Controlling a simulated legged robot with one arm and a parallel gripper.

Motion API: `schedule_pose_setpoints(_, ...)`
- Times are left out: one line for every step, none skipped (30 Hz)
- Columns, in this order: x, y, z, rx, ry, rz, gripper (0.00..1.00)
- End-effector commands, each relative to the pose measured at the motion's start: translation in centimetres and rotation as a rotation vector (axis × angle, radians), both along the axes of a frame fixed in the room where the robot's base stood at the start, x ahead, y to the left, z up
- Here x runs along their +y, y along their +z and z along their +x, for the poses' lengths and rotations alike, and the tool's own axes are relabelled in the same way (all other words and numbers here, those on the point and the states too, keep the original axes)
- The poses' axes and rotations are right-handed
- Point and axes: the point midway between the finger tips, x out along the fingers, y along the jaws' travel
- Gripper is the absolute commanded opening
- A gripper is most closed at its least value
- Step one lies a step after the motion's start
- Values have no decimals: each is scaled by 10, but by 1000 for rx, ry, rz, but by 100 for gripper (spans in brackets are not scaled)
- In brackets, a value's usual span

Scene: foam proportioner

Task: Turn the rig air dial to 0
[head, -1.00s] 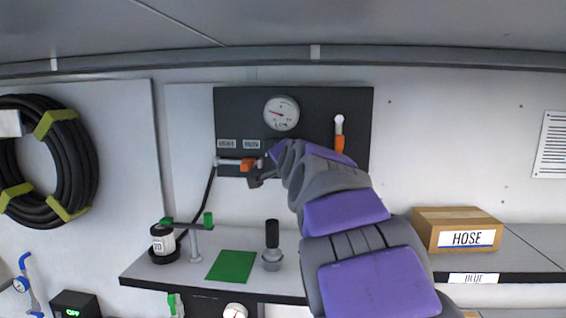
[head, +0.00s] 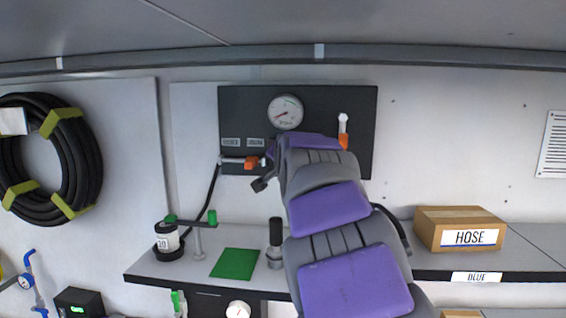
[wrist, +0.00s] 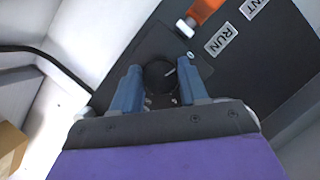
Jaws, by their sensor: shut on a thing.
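The black round dial (wrist: 158,76) with a white pointer line sits on the dark panel in the wrist view. My gripper (wrist: 160,80) has its two blue-grey fingers closed on the dial's sides. The pointer line aims toward the upper right of that picture. In the head view my gripper (head: 262,184) is at the panel's lower part, and my arm hides the dial. A round white gauge (head: 285,112) with a red needle is above it on the dark panel (head: 235,105). The needle points to the lower left. The dial's numbers are not readable.
An orange-handled valve (head: 250,162) lies just left of my gripper, and another orange handle (head: 343,141) is to the right.

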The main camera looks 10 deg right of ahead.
Motion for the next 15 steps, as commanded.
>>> schedule_pose_setpoints(-1,-1,0,2,0,-1,13)
schedule_pose_setpoints(-1,-1,0,2,0,-1,45)
schedule_pose_setpoints(-1,-1,0,2,0,-1,49)
schedule_pose_setpoints(-1,-1,0,1,-1,0,52)
schedule_pose_setpoints(-1,0,0,1,-1,0,55)
schedule_pose_setpoints(-1,0,0,0,0,0,59)
schedule_pose_setpoints(0,0,0,-1,-1,0,62)
schedule_pose_setpoints(0,1,0,-1,0,0,65)
schedule_pose_setpoints(0,1,-1,-1,0,0,68)
schedule_pose_setpoints(0,1,-1,-1,0,0,69)
schedule_pose_setpoints(0,1,-1,-3,0,0,69)
schedule_pose_setpoints(0,1,-1,-3,0,0,69)
schedule_pose_setpoints(1,2,-1,-3,0,0,69)
schedule_pose_setpoints(1,2,-1,-3,0,0,69)
schedule_pose_setpoints(1,2,-1,-4,1,0,69)
